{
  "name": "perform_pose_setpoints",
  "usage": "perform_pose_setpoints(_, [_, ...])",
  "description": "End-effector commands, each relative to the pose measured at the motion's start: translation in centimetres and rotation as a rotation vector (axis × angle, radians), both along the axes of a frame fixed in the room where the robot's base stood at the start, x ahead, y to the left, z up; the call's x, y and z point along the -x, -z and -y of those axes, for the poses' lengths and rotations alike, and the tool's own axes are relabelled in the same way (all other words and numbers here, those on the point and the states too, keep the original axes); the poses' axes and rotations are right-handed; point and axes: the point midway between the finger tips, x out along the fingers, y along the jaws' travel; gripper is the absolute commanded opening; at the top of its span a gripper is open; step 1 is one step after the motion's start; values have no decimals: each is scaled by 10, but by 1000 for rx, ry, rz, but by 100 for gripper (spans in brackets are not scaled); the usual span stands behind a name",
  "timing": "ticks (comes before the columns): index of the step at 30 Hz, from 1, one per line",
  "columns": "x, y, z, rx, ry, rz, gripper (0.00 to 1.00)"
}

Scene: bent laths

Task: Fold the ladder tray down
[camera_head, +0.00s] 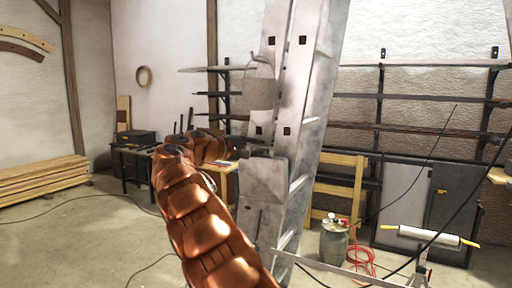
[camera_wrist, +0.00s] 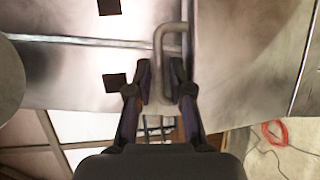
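A tall grey metal ladder (camera_head: 312,90) with square dark holes stands in the middle of the head view, leaning slightly. Flat grey plates sit along its left side; the lower plate (camera_head: 265,180) seems to be part of the tray, though its outline is unclear. My gripper (camera_head: 243,152) is at the ladder's left side, close to this plate. In the wrist view, a bent grey metal rod (camera_wrist: 160,48) lies between the two dark fingers of my gripper (camera_wrist: 160,68). The fingers stand apart, one on each side of the rod; firm contact is not visible.
A dark workbench (camera_head: 135,155) and stacked planks (camera_head: 40,180) are at the left. Behind the ladder's right side are a wooden frame (camera_head: 350,185), a grey canister (camera_head: 334,245) and a red hose (camera_head: 360,262). Floor at the left front is mostly clear, with cables.

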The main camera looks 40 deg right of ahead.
Motion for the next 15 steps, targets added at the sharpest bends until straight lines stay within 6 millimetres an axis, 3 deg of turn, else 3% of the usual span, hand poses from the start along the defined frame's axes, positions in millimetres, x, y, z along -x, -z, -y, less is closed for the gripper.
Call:
perform_pose_setpoints(4, [0,0,0,0,0,0,21])
perform_pose_setpoints(10, [0,0,0,0,0,0,1])
perform_pose_setpoints(15, [0,0,0,0,1,0,0])
